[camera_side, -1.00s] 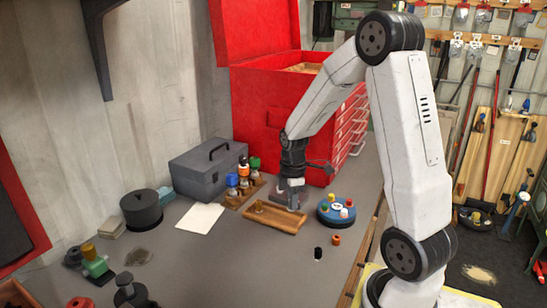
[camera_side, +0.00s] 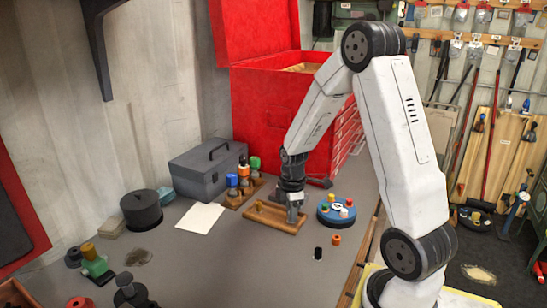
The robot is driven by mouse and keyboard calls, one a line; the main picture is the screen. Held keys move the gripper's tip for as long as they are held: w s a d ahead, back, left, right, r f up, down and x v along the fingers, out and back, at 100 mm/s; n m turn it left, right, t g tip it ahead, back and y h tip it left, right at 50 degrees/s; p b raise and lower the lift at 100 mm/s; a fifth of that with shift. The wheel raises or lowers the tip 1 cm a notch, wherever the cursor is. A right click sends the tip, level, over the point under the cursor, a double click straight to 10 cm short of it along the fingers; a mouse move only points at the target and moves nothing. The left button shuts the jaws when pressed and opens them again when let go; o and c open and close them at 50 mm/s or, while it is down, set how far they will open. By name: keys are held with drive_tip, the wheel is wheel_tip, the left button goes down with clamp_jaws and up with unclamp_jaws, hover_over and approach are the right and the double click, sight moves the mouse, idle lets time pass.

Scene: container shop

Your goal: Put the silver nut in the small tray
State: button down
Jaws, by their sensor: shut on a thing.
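My gripper (camera_side: 293,218) points down over the right end of the small wooden tray (camera_side: 268,221). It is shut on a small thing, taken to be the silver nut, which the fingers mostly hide. I cannot tell whether the nut touches the tray floor. The tray is shallow and brown, and a small brass-coloured piece (camera_side: 259,205) stands at its left end.
A round blue holder (camera_side: 324,217) with coloured pieces stands close to the right of the tray. A rack of coloured-top bottles (camera_side: 244,178) stands behind left. A black piece (camera_side: 318,253) and an orange piece (camera_side: 337,239) lie in front. A white sheet (camera_side: 200,218) lies left.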

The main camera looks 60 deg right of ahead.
drive_tip(key=shift+f, duration=0.1)
drive_tip(key=c, duration=0.8)
unclamp_jaws()
wheel_tip(320, 180, up, 12)
drive_tip(key=shift+r, duration=0.15)
idle(0.4)
drive_tip(key=a+f+m, duration=0.2)
drive_tip(key=a, duration=0.4)
drive_tip(key=s+a+f+m+t, duration=0.1)
drive_tip(key=a+f+m, duration=0.2)
drive_tip(key=a, duration=0.3)
drive_tip(key=s+a+f+m+t, duration=0.1)
drive_tip(key=a+f+m, duration=0.1)
drive_tip(key=a, duration=0.4)
drive_tip(key=shift+a+f+m, duration=0.25)
drive_tip(key=shift+a+m, duration=0.05)
drive_tip(key=shift+m, duration=0.4)
drive_tip(key=shift+s+a+f+m+t, duration=0.2)
drive_tip(key=shift+s+a+m+t, duration=0.1)
drive_tip(key=shift+a, duration=0.15)
